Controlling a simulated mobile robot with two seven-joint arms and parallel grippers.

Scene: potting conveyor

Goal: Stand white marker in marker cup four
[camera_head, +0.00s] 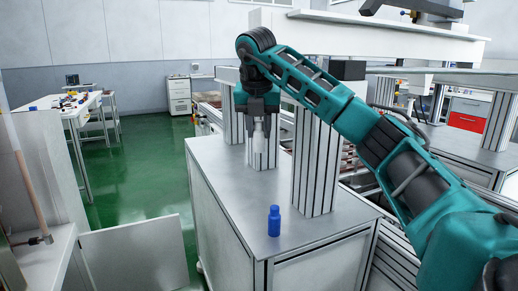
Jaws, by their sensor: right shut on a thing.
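The white marker (258,138) is a small, pale, bottle-shaped piece at the back of the grey metal-topped cabinet (240,205). My right gripper (258,117) points straight down and is shut on the marker's upper part. The marker looks upright. Its lower end merges with pale surfaces around it, so I cannot tell whether it touches the top or sits in something. No marker cup can be made out clearly, and no number shows. My left gripper is out of view.
A blue bottle-shaped piece (274,221) stands upright near the cabinet's front edge. A thick aluminium post (315,165) rises right of my gripper, under my right arm. A white beam (375,40) runs above. The cabinet top's left front part is clear.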

